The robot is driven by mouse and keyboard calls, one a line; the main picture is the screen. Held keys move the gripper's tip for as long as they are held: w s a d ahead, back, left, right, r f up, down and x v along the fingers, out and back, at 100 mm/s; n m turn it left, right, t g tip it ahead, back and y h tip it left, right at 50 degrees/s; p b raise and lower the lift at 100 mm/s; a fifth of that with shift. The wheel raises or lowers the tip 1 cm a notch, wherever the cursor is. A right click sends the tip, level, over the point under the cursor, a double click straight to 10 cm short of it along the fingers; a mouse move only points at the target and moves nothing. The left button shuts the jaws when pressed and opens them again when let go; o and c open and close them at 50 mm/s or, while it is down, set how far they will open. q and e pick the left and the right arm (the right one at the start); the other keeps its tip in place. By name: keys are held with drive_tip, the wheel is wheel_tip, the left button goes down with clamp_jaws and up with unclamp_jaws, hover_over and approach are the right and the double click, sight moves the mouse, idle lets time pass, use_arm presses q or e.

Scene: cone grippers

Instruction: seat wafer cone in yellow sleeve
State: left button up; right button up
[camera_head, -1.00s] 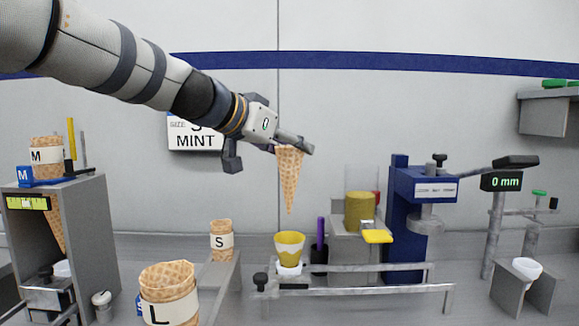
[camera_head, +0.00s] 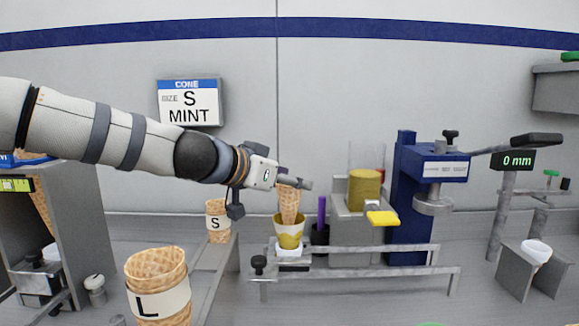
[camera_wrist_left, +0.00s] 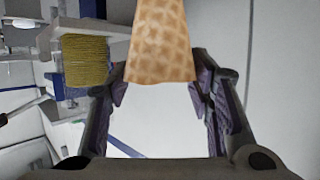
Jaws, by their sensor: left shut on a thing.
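My left gripper (camera_head: 295,183) is shut on a wafer cone (camera_head: 290,206) and holds it point down, roughly upright. The cone also shows at the top of the left wrist view (camera_wrist_left: 162,42), between the fingers. In the head view the cone's lower end is at the mouth of the yellow sleeve (camera_head: 290,241), with its tip out of sight. I cannot tell whether the cone touches the sleeve wall. The sleeve is yellow and cream and stands upright in a white holder (camera_head: 290,252). My right gripper is not in view.
A metal rail (camera_head: 360,272) runs right from the holder to a blue press (camera_head: 405,190). A purple stick (camera_head: 321,211) stands close right of the sleeve. Cone stacks marked S (camera_head: 217,223) and L (camera_head: 160,295) stand left. A sign (camera_head: 188,102) reads S MINT.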

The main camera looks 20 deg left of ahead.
sight(283, 208)
use_arm(q)
drive_tip(key=shift+f+b, duration=0.7)
drive_tip(key=shift+f, duration=2.4)
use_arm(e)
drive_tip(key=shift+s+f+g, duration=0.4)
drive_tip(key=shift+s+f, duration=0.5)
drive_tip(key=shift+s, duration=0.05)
use_arm(q)
drive_tip(key=o, duration=0.8)
drive_tip(key=shift+d+f, duration=0.1)
drive_tip(key=shift+f, duration=0.05)
drive_tip(key=shift+o, duration=0.2)
wheel_tip(283, 208, up, 4)
drive_tip(key=shift+s+r+p, duration=0.1)
drive_tip(key=shift+r+p, duration=0.1)
drive_tip(key=shift+p, duration=0.6)
drive_tip(key=shift+r, duration=0.6)
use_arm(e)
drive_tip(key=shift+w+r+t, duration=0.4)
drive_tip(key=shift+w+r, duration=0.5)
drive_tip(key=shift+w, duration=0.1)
